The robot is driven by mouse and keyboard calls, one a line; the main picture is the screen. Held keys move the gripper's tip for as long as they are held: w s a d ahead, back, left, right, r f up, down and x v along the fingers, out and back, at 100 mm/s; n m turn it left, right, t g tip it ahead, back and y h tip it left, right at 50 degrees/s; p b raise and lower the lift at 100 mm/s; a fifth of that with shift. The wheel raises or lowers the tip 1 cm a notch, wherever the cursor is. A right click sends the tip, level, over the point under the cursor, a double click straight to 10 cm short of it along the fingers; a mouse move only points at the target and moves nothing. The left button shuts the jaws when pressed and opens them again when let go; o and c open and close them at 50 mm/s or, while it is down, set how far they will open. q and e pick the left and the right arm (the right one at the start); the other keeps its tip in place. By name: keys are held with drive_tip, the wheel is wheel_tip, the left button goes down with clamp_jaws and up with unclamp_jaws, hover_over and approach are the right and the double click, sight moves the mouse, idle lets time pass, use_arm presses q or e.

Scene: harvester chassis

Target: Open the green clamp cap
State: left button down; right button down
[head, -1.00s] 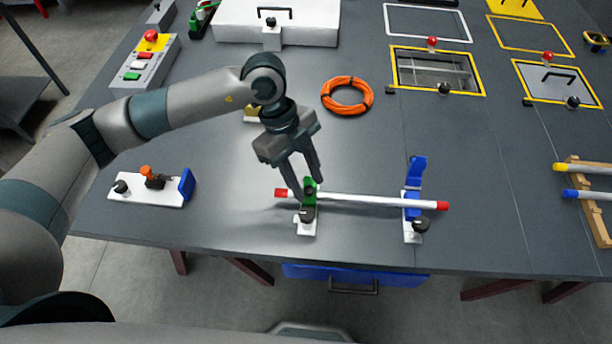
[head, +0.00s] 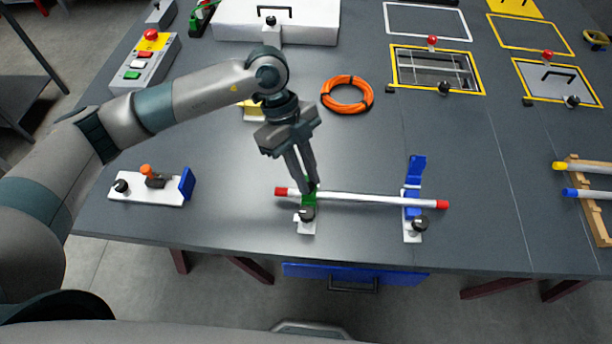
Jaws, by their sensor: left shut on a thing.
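The green clamp cap (head: 309,199) sits at the left end of a white rod with red ends (head: 362,199), on a small white base with a black knob (head: 307,214). My left gripper (head: 309,187) comes down from above with its fingers shut on the green cap, hiding its upper part. The blue clamp (head: 412,200) near the rod's right end has its blue cap (head: 417,170) standing up. A black knob (head: 420,223) is on its base. My right gripper is not in view.
A white base with an orange-handled toggle and blue plate (head: 150,187) stands at the left. An orange cable coil (head: 347,95) lies behind the gripper. A button box (head: 146,65) and a white case (head: 278,22) are farther back.

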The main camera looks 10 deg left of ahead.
use_arm(q)
drive_tip(key=shift+w+r+g, duration=0.2)
drive_tip(key=shift+w+g, duration=0.3)
drive_tip(key=shift+g, duration=0.1)
drive_tip(key=shift+w+r+g, duration=0.15)
drive_tip(key=shift+w+g, duration=0.35)
drive_tip(key=shift+g, duration=0.1)
drive_tip(key=shift+w+r+n+g+b, duration=0.15)
drive_tip(key=shift+w+n+g+b, duration=0.35)
drive_tip(key=shift+w+g, duration=0.95)
drive_tip(key=shift+s+g, duration=0.25)
drive_tip(key=shift+g, duration=0.1)
drive_tip(key=c, duration=1.6)
unclamp_jaws()
drive_tip(key=shift+a, duration=0.1)
